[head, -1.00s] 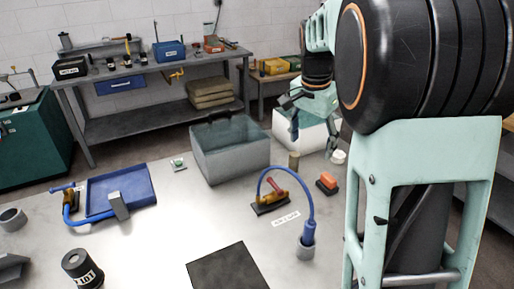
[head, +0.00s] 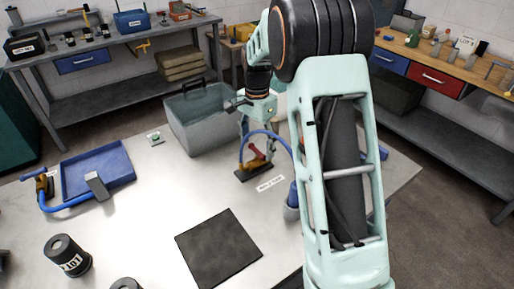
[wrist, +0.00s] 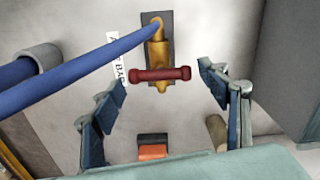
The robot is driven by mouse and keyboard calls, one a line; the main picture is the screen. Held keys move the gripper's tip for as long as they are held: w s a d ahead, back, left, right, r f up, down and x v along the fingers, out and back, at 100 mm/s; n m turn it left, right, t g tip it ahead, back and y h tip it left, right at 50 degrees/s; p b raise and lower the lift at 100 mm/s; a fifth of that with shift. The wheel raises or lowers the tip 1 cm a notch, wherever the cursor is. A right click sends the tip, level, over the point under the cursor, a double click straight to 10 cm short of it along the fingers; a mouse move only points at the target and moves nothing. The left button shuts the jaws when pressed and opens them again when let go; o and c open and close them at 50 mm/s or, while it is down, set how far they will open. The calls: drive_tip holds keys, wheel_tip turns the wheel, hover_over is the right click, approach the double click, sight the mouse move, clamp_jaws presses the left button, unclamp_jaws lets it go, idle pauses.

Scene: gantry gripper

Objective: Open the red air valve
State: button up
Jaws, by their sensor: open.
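The red valve handle (head: 254,152) sits on a brass valve body (head: 257,164) on a dark base plate on the table. In the wrist view the red handle (wrist: 160,74) lies crosswise over the brass body (wrist: 157,52). A blue hose (wrist: 90,68) runs from the valve; its arch (head: 268,134) shows in the head view. My gripper (wrist: 163,88) is open and empty, pointing down above the valve. In the wrist view its fingers lie left and right of the handle, apart from it. The height gap cannot be judged. My arm hides part of the hose's right side.
A label (head: 270,184) lies in front of the valve. A grey bin (head: 197,128) stands behind it to the left. An orange-topped block (wrist: 152,149) and a tan cylinder (wrist: 216,131) are near the gripper. A dark mat (head: 218,250) lies in front.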

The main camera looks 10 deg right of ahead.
drive_tip(key=shift+f, duration=0.9)
drive_tip(key=shift+c, duration=0.5)
drive_tip(key=c, duration=0.8)
drive_tip(key=shift+o, duration=0.2)
